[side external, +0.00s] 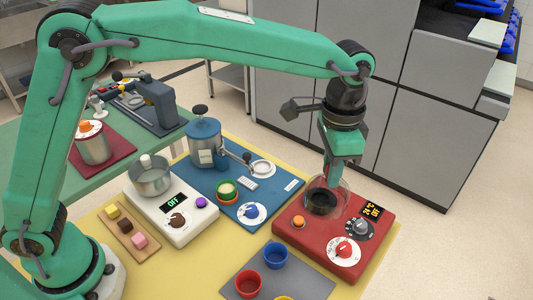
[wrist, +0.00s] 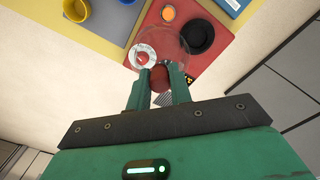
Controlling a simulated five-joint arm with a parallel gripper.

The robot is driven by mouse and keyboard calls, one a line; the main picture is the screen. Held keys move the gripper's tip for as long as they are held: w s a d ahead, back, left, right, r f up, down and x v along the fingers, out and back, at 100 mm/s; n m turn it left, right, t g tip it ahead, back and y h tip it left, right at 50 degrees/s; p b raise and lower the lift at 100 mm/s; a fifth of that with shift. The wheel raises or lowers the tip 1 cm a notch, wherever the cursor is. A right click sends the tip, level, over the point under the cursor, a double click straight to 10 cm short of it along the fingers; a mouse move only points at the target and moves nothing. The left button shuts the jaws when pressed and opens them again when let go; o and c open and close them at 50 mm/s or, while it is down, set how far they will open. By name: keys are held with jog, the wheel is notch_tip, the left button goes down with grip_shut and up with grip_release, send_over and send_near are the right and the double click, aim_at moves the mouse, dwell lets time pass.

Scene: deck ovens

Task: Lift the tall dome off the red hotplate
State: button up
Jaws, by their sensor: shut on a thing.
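The red hotplate (side external: 300,238) is at the right of the work mat in the side view, with a black round plate (side external: 321,203) on top. The clear tall dome (side external: 342,193) is over this plate, under my gripper (side external: 338,168), which points down. In the wrist view my gripper (wrist: 159,80) is shut on the dome's dark red knob, and the clear dome (wrist: 178,47) spreads out beyond the fingers. There the dome's outline is offset from the black plate (wrist: 199,37). I cannot tell whether its rim touches the hotplate.
The hotplate carries an orange button (side external: 298,221), a red-and-white dial (side external: 345,250) and a display. Red (side external: 248,284) and blue (side external: 275,256) cups stand on a grey mat in front. A blue board (side external: 228,195) with a pot is to the left. Grey cabinets (side external: 420,125) stand behind.

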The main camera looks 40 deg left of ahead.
aim_at(328, 196)
jog(key=shift+s+d+r, duration=0.4)
jog(key=shift+s+r, duration=0.05)
jog(key=shift+s, duration=0.2)
jog(key=shift+s+d+r, duration=0.35)
jog(key=shift+s+r, duration=0.1)
jog(key=shift+s, duration=0.2)
jog(key=shift+s, duration=0.1)
jog(key=shift+s+a, duration=0.2)
jog(key=shift+s, duration=0.4)
jog(key=s+a+f, duration=0.2)
jog(key=s+a, duration=0.3)
jog(key=s, duration=0.4)
jog(key=s+a+f, duration=0.2)
jog(key=s+a, duration=0.3)
jog(key=s, duration=0.5)
jog(key=shift+s+f, duration=0.2)
jog(key=shift+a, duration=0.15)
jog(key=shift+w+a+f, duration=1)
jog(key=shift+w+f, duration=0.7)
jog(key=shift+f, duration=0.15)
jog(key=shift+w+a+f, duration=0.95)
jog(key=shift+w+f, duration=0.7)
jog(key=shift+f, duration=0.15)
jog(key=shift+w+a+f, duration=1)
jog(key=shift+w+f, duration=0.7)
jog(key=shift+f, duration=0.15)
